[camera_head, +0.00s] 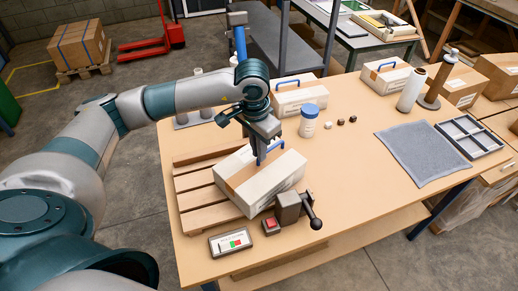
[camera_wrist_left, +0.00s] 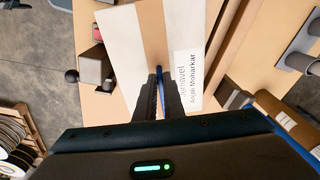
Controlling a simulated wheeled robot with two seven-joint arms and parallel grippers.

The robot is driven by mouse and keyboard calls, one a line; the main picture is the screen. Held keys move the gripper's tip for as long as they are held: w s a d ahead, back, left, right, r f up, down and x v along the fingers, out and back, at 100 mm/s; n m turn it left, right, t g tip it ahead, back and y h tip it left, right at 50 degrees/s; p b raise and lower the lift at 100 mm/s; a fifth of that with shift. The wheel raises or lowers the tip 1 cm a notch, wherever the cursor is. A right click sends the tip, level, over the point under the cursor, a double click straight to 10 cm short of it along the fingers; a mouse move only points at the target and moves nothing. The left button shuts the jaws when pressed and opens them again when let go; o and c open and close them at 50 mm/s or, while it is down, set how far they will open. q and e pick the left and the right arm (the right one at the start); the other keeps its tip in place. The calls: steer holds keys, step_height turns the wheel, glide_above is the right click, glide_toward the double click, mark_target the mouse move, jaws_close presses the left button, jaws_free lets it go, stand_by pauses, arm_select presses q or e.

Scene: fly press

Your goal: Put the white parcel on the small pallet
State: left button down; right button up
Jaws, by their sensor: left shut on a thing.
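The white parcel (camera_head: 262,182) has a tan tape band and a blue handle. It overlaps the right part of the small wooden pallet (camera_head: 193,188) at the table's left side, and sits slightly askew to the slats. I cannot tell whether it rests on the slats or hangs just above. My left gripper (camera_head: 260,158) points down and is shut on the blue handle. In the left wrist view, the fingers (camera_wrist_left: 158,88) close around the handle, with the parcel (camera_wrist_left: 122,42) beyond them. The parcel hides part of the pallet. My right gripper is not in view.
A small press with a black-knobbed lever (camera_head: 290,208) stands close to the parcel's front right. A blue-lidded jar (camera_head: 309,122) and another handled parcel (camera_head: 300,96) stand behind. A grey mat (camera_head: 422,152) lies right.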

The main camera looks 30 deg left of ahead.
mark_target(257, 167)
arm_select(q)
steer(key=c, duration=2.3)
jaws_free()
steer(key=shift+f, duration=0.1)
steer(key=o, duration=0.4)
steer(key=shift+o, duration=0.2)
steer(key=shift+s, duration=0.1)
steer(key=shift+r+b, duration=0.3)
steer(key=shift+r, duration=0.25)
step_height(257, 167, up, 11)
steer(key=s+b, duration=0.1)
steer(key=b, duration=0.3)
steer(key=shift+b, duration=0.4)
